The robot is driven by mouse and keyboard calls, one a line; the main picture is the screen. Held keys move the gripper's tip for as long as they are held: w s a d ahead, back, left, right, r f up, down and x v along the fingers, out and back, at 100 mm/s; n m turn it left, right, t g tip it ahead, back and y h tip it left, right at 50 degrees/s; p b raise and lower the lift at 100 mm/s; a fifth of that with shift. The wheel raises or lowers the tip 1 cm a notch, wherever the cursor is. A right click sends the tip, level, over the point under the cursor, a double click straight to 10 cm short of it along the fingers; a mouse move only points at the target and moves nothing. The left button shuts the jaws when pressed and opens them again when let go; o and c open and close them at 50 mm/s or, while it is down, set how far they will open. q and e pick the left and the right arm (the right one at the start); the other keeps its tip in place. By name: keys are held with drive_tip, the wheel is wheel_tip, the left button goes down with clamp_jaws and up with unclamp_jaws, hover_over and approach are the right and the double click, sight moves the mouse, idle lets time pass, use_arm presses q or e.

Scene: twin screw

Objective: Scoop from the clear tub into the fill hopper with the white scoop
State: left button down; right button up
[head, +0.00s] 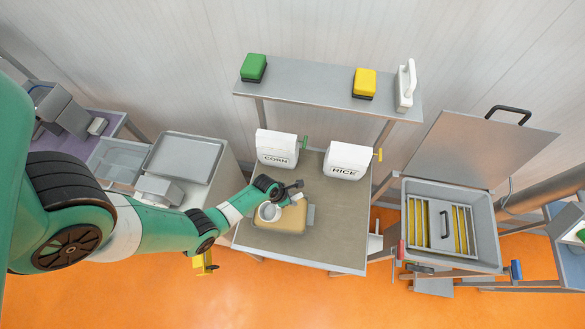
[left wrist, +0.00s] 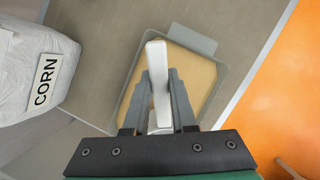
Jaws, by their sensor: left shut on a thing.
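The clear tub (head: 310,216) stands on the steel table and holds tan material. It also shows in the left wrist view (left wrist: 195,36). My left gripper (head: 297,190) is above the tub's far side. In the left wrist view my left gripper (left wrist: 158,92) is shut on the white handle of the scoop (left wrist: 159,52), over the tan material. I cannot tell whether the scoop's bowl touches or holds material. An open grey box with a raised lid (head: 494,222) stands at right, with a grate and yellow strips inside; it may be the fill hopper. My right gripper is not in view.
Bags marked CORN (head: 276,148) and RICE (head: 347,160) stand at the table's back. A raised shelf (head: 310,82) behind them carries a green block (head: 254,67), a yellow block (head: 365,82) and a white handled item (head: 405,86). The table's right front is clear.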

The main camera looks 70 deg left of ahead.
use_arm(q)
wheel_tip(320, 180, down, 7)
drive_tip(key=s+b, duration=0.2)
drive_tip(key=b, duration=0.3)
drive_tip(key=shift+r+b, duration=0.15)
drive_tip(key=shift+b, duration=0.15)
idle(0.9)
drive_tip(key=shift+g, duration=0.9)
drive_tip(key=r+p, duration=0.2)
drive_tip(key=w+r+p, duration=0.1)
drive_tip(key=r+p, duration=0.4)
drive_tip(key=p, duration=0.1)
drive_tip(key=shift+w+r, duration=0.15)
drive_tip(key=shift+w, duration=0.15)
drive_tip(key=shift+w+r+g+p, duration=0.1)
drive_tip(key=shift+r+g+p, duration=0.1)
drive_tip(key=shift+g+p, duration=0.35)
drive_tip(key=shift+f, duration=0.1)
drive_tip(key=shift+w+r+g, duration=0.2)
drive_tip(key=shift+g, duration=0.15)
drive_tip(key=shift+s, duration=0.1)
